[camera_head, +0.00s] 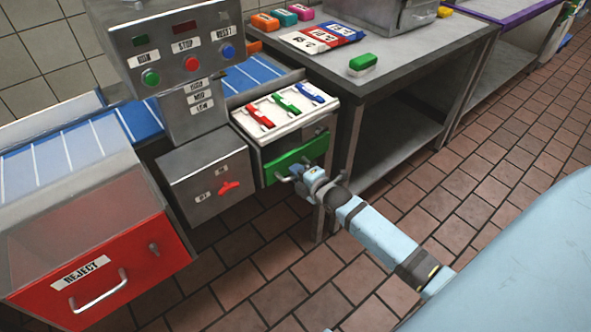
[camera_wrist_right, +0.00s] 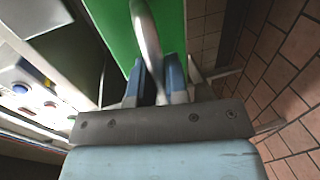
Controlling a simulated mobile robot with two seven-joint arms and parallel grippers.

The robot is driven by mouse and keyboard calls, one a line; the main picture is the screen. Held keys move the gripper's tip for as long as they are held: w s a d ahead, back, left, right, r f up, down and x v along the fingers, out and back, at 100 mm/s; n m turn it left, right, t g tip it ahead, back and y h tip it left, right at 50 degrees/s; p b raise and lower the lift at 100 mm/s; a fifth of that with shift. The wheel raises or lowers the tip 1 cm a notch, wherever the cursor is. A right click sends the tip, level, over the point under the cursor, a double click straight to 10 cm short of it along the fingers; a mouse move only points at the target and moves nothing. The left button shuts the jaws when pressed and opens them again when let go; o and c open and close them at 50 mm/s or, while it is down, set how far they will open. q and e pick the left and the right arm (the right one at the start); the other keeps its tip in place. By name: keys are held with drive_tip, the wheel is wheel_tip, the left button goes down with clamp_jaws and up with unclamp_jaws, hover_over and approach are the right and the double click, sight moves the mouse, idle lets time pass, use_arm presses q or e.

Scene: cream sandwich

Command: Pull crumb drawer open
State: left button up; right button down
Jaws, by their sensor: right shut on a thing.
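The crumb drawer has a green front (camera_head: 295,160) with a pale metal handle and sits under a white tray. In the head view my right gripper (camera_head: 292,178) is at the handle, its arm coming in from the lower right. In the right wrist view the handle (camera_wrist_right: 146,30) runs down between the blue-grey fingers of my right gripper (camera_wrist_right: 161,82), which are shut on it. The green front (camera_wrist_right: 105,28) lies just beyond the fingers. How far the drawer stands out is hard to tell. My left gripper is not in view.
The white tray (camera_head: 262,138) above holds red, green and blue tools. A metal table (camera_head: 400,75) stands close to the right. A red reject bin (camera_head: 150,275) and a grey box with a red knob (camera_head: 180,180) are to the left. The tiled floor in front is clear.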

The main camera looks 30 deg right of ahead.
use_arm(q)
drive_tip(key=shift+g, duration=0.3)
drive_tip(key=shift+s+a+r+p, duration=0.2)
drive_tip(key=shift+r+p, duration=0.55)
drive_tip(key=shift+p, duration=1)
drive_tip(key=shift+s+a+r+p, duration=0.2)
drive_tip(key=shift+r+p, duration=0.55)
drive_tip(key=shift+p, duration=1.05)
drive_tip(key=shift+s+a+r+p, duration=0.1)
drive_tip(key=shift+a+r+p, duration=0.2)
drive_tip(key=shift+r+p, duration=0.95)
use_arm(e)
drive_tip(key=f+v, duration=0.2)
drive_tip(key=v, duration=0.9)
drive_tip(key=s+f+p+v, duration=0.1)
drive_tip(key=f+v, duration=0.2)
drive_tip(key=v, duration=0.9)
drive_tip(key=shift+s+d, duration=0.25)
drive_tip(key=shift+s, duration=0.05)
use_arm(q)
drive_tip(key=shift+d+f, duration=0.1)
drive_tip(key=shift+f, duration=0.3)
use_arm(e)
drive_tip(key=shift+r, duration=0.15)
drive_tip(key=c, duration=1.1)
unclamp_jaws()
drive_tip(key=shift+c, duration=0.2)
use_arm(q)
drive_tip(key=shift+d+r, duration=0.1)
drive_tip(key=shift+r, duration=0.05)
